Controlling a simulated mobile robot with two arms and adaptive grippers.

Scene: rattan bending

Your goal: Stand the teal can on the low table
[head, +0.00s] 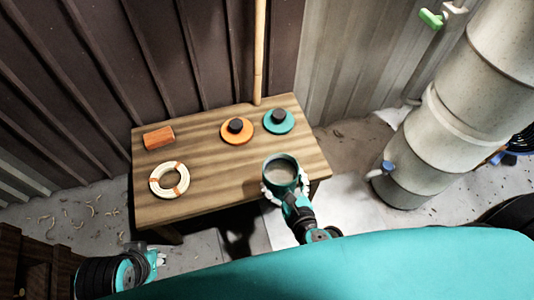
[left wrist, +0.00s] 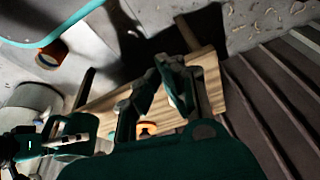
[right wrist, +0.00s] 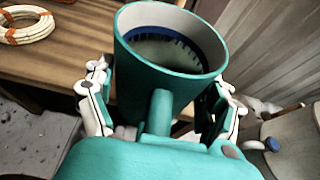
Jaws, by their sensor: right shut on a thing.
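The teal can (head: 281,171) is at the front right edge of the low wooden table (head: 205,205), its open top facing up. My right gripper (head: 284,186) is shut around it, with a finger on each side.
On the table are a teal disc (head: 286,127) and an orange disc (head: 227,136) with dark knobs, an orange block (head: 158,138) and a pale ring (head: 157,187). A tall pole (head: 260,50) stands at the back. A large grey cylinder (head: 436,140) stands right of the table.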

